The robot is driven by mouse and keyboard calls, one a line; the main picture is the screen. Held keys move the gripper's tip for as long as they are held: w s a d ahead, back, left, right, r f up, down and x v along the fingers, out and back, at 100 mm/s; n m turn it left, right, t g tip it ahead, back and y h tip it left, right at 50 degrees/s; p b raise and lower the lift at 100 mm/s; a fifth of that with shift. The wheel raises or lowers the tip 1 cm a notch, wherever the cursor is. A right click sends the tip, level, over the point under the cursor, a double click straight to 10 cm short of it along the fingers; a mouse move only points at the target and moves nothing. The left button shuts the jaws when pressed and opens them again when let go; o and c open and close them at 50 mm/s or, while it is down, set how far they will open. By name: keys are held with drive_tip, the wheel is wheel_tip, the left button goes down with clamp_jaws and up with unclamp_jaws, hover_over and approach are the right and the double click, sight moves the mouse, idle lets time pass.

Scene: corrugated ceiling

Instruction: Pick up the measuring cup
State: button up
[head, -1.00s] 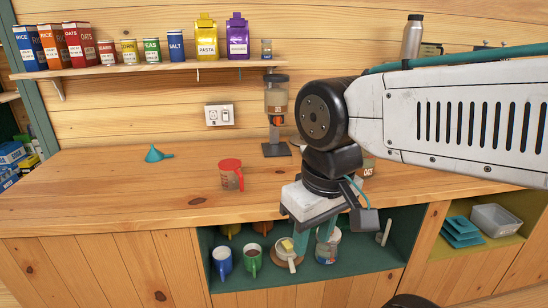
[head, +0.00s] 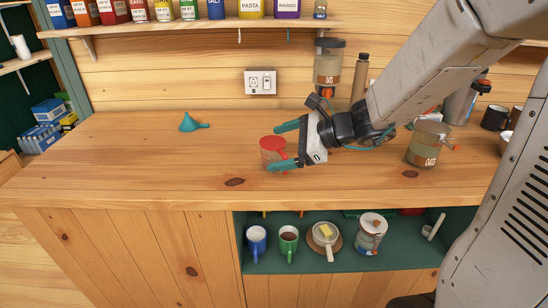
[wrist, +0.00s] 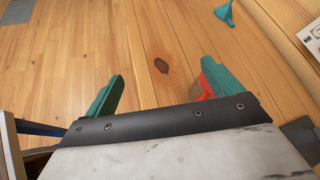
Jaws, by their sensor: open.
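The measuring cup (head: 270,155) stands upright on the wooden counter, red-rimmed with a clear, reddish body. My gripper (head: 283,148) is open and level, pointing left, with teal fingers. In the head view the cup shows around the gap between the fingers, partly hidden by the lower finger. In the wrist view the gripper (wrist: 160,74) has a wide gap showing bare counter. There the cup (wrist: 204,88) is a red patch beside the inner side of the right finger, mostly hidden by it. I cannot tell whether they touch.
A teal funnel (head: 190,122) lies on the counter to the left. A coffee-grinder-like oats dispenser (head: 328,68) stands behind, and an oats jar (head: 425,148) stands to the right. The open shelf below holds mugs (head: 288,240).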

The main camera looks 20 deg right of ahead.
sight(276, 145)
drive_tip(key=w+d+f+m+t+h, duration=0.3)
drive_tip(key=w+d+f+m+t, duration=0.15)
drive_tip(key=w+d+m, duration=0.3)
drive_tip(key=shift+m+g, duration=0.45)
drive_tip(key=x, duration=0.7)
drive_tip(key=shift+a+f, duration=0.3)
drive_tip(key=shift+a, duration=0.25)
drive_tip(key=shift+y, duration=0.3)
drive_tip(key=c, duration=1.1)
